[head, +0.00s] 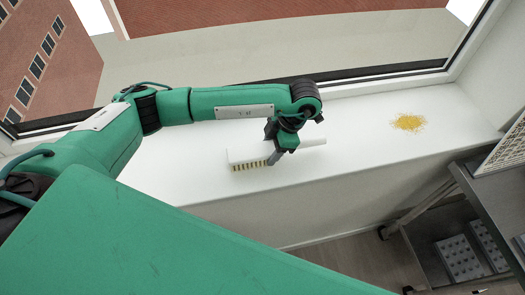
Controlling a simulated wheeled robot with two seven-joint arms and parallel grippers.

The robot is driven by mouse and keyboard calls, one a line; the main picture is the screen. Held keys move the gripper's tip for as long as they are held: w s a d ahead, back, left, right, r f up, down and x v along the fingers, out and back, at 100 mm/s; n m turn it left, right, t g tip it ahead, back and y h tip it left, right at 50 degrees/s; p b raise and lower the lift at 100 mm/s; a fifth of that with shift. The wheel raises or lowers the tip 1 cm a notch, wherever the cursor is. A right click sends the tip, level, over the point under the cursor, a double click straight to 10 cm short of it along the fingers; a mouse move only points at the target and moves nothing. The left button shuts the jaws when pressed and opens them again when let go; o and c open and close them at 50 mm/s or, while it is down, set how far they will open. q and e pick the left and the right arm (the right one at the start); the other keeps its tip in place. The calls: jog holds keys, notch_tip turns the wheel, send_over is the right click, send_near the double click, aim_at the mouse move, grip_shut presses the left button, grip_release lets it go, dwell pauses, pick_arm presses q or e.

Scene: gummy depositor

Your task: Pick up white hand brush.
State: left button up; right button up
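The white hand brush (246,154) is at the white window sill, its yellowish bristles facing the near edge and its handle (314,142) pointing right. My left gripper (275,152) is over the brush where the head meets the handle, with a finger in front of its near side. The gripper hides that part of the brush. I cannot tell whether the fingers are closed on it, or whether the brush rests on the sill or is just above it. My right gripper is not in view.
A patch of yellow crumbs or powder (408,122) lies on the sill (365,150) to the right. A dark metal rack (440,215) with grey moulded trays (462,258) stands at the lower right. The window frame runs behind the sill. The sill between brush and crumbs is clear.

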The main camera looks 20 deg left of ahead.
aim_at(271, 147)
pick_arm(q)
jog(key=shift+c, duration=0.9)
jog(key=shift+r, duration=0.1)
jog(key=shift+r, duration=0.1)
notch_tip(271, 147, up, 20)
jog(key=b, duration=0.3)
jog(key=shift+b, duration=0.35)
jog(key=shift+o, duration=1.3)
jog(key=shift+f, duration=0.2)
jog(key=shift+c, duration=0.2)
